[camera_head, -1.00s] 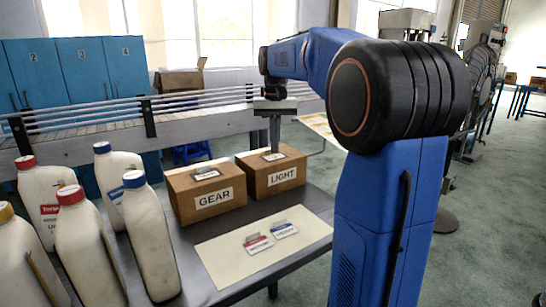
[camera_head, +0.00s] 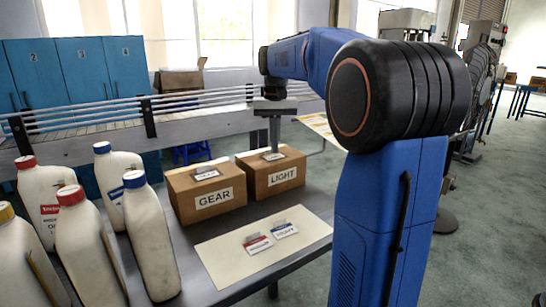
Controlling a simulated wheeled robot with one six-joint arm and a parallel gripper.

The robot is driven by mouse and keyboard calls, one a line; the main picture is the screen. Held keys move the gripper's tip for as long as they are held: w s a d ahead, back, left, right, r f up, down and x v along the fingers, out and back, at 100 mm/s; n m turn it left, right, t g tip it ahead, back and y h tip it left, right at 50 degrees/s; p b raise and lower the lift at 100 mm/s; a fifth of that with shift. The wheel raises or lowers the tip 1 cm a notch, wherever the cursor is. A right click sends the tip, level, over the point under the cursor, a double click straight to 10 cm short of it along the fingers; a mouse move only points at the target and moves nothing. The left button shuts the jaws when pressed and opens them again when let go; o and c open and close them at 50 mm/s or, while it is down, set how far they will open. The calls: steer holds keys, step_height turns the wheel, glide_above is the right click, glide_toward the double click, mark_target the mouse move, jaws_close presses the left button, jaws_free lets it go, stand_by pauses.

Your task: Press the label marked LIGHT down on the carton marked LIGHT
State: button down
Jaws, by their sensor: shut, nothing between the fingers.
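The carton marked LIGHT (camera_head: 283,177) stands on the table, to the right of the carton marked GEAR (camera_head: 213,197). A small pale label (camera_head: 274,156) lies on top of the LIGHT carton; its print is too small to read. My gripper (camera_head: 274,150) points straight down over the LIGHT carton with its fingers shut and nothing in them. The fingertips are at the label; I cannot tell whether they touch it. A similar label (camera_head: 207,174) lies on the GEAR carton.
A cream sheet (camera_head: 225,262) at the front holds a red-striped label (camera_head: 257,244) and a blue-striped label (camera_head: 285,230). Several oil bottles (camera_head: 150,238) crowd the table's left side. A conveyor (camera_head: 100,145) runs behind the table.

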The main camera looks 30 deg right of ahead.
mark_target(275, 157)
steer(key=shift+f, duration=0.65)
stand_by(1.1)
step_height(275, 157, up, 8)
stand_by(1.4)
stand_by(0.5)
